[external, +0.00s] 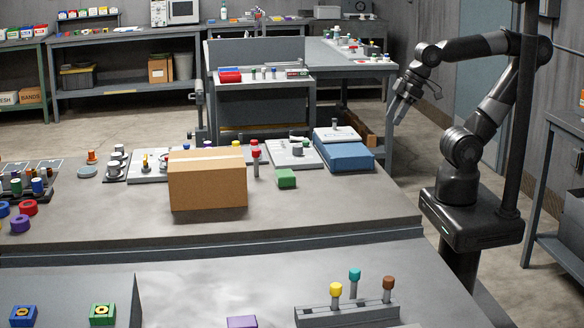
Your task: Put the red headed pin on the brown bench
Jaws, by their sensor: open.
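A red headed pin (256,162) with a grey shank stands upright on the large middle bench (330,212), between a cardboard box and a green block. The benches all look grey or grey-brown, so I cannot tell which one is the brown bench. My gripper (397,119) hangs at the right, pointing down, beyond the middle bench's right side and well away from the pin. It is open, with nothing visible in it.
The cardboard box (207,180) stands left of the pin and the green block (286,179) right of it. A blue case (343,152) lies at the bench's back right. A grey rack (345,312) holds yellow, teal and brown headed pins in front. The middle bench's right front is clear.

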